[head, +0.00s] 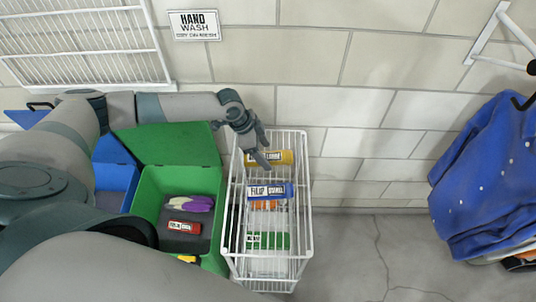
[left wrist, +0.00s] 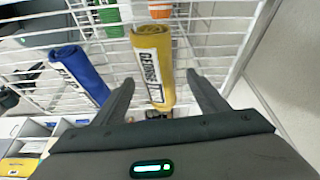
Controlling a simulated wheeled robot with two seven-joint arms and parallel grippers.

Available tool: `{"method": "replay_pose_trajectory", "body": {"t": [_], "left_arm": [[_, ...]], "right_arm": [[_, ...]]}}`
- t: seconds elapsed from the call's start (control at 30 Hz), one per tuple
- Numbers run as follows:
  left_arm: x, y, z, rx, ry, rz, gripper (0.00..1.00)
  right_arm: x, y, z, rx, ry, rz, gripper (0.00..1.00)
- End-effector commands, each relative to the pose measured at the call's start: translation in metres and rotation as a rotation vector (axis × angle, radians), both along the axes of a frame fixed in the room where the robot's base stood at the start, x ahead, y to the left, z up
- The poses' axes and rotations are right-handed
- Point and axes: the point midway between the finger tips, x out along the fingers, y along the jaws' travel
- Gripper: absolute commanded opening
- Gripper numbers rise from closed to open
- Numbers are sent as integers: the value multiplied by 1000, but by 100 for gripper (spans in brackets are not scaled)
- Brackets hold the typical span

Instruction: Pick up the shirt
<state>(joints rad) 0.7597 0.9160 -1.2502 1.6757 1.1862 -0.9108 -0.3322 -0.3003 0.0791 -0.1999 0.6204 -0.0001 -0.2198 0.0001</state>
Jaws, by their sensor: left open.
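A rolled yellow shirt or cloth (head: 283,158) with a white name label lies at the far end of the white wire basket (head: 304,215). It also shows in the left wrist view (left wrist: 149,50), between the two fingers as seen from there. My left gripper (head: 262,158) is open over that end of the basket, close to the yellow roll; I cannot tell whether it touches. A blue roll (head: 270,191) with a label lies beside it and shows in the left wrist view (left wrist: 80,72). A blue dotted shirt (head: 485,180) hangs at the right. My right gripper is out of view.
A green lidded bin (head: 148,190) left of the basket holds purple and red items. A blue bin (head: 117,175) stands further left. Orange (head: 263,206) and green (head: 268,241) items lie in the basket. A wire rack (head: 85,45) is on the wall. The floor at right is clear.

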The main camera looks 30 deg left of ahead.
Motion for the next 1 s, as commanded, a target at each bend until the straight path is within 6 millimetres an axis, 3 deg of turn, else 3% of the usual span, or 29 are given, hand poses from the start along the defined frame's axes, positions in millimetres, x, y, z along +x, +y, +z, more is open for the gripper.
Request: {"method": "replay_pose_trajectory", "body": {"t": [0.2,0.6,0.63,0.83,1.0], "left_arm": [[2,-3,-12,1,1,0,67],[2,-3,-12,1,0,0,67],[2,-3,-11,0,-1,0,64],[2,-3,-11,0,-1,0,19],[2,-3,-11,0,-1,0,18]], "right_arm": [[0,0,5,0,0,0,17],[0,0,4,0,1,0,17],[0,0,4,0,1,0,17],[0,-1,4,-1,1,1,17],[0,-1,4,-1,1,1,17]]}}
